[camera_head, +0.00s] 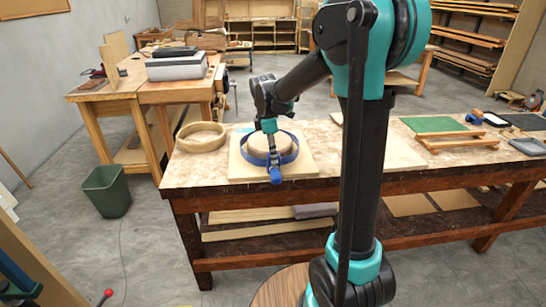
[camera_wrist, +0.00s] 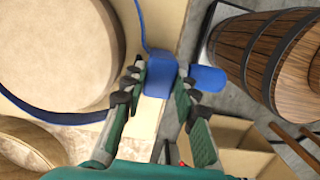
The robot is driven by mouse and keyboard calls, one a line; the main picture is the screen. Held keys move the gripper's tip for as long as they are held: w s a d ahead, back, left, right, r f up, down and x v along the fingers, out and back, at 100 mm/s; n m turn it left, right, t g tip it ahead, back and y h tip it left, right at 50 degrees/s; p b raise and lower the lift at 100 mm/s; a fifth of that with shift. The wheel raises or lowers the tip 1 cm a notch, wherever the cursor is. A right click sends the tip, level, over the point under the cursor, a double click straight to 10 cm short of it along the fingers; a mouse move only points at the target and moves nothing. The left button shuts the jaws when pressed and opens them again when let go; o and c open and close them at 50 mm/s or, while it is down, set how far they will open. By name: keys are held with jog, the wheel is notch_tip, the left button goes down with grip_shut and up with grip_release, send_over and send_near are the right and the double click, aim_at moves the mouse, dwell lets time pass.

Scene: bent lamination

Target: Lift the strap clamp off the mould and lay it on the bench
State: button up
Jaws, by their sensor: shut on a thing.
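The round pale mould (camera_head: 259,143) stands on a square board (camera_head: 240,170) on the bench (camera_head: 345,185). The blue strap clamp (camera_head: 243,150) forms a loop around the mould's outline, with a gap between them; I cannot tell its height above the board. Its blue buckle end (camera_head: 276,176) points toward the bench's front. My gripper (camera_head: 272,150) reaches down at the mould's front side. In the wrist view my gripper (camera_wrist: 162,76) has its fingers on either side of the strap clamp's blue block (camera_wrist: 157,77), shut on it. The mould (camera_wrist: 55,45) fills the upper left there.
A wooden ring (camera_head: 201,137) lies on the bench left of the board. To the right are a green mat (camera_head: 433,125), a wooden frame (camera_head: 458,141) and a grey tray (camera_head: 528,146). Bare bench top shows around the board. A green bin (camera_head: 107,190) stands on the floor.

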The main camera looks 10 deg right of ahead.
notch_tip(320, 180, up, 29)
dwell(1.5)
jog(key=shift+f, duration=0.1)
